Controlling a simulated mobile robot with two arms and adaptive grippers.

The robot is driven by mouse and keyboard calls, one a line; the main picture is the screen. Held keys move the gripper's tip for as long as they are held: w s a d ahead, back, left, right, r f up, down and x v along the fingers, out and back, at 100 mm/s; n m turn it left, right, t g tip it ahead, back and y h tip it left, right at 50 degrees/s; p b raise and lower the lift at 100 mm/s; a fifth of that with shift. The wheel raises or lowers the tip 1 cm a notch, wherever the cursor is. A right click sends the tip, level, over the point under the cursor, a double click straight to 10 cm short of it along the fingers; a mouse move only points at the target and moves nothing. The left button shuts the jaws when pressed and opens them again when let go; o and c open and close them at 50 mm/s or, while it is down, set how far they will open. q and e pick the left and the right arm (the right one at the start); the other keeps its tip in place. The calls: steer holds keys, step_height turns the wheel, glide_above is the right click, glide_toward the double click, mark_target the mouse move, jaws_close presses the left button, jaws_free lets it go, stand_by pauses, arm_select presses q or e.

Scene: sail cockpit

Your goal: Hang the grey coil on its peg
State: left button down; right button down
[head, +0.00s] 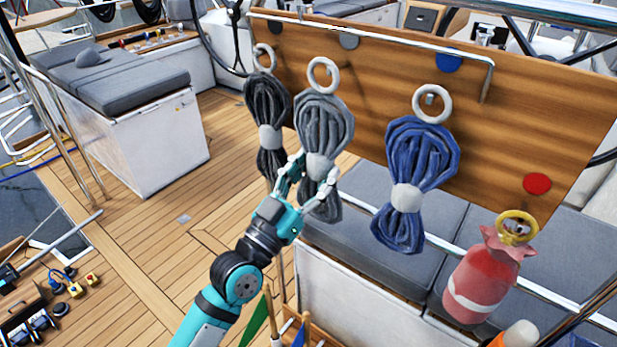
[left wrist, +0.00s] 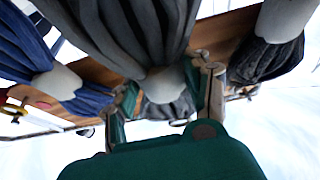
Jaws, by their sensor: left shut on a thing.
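The grey coil (head: 325,118), a bundle of grey rope with a white band and a white ring on top, hangs upright before the wooden board (head: 385,75). It is between the black and blue coils. My left gripper (head: 308,183) is shut on it around the white band, from below. In the left wrist view the grey coil (left wrist: 125,25) fills the top middle, its band (left wrist: 163,85) between the fingers (left wrist: 165,95). Its ring (head: 323,75) is in front of the board below a grey disc (head: 349,39). I cannot tell whether a peg passes through the ring.
The black coil (head: 268,110) hangs close on the left, and the blue coil (head: 415,165) hangs on the right. A red bundle (head: 482,280) with a yellow ring is at the lower right. A metal rail (head: 400,45) crosses the board. Open deck (head: 150,235) lies to the left.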

arm_select(q)
steer(key=shift+w+d+f+b, duration=0.1)
steer(key=shift+w+d+b, duration=0.3)
steer(key=shift+w+d, duration=0.5)
steer(key=shift+w+d+f+b, duration=0.15)
steer(key=shift+w+f+b, duration=0.2)
steer(key=shift+w, duration=0.2)
steer(key=c, duration=0.5)
jaws_free()
steer(key=shift+f, duration=0.1)
steer(key=shift+f, duration=0.1)
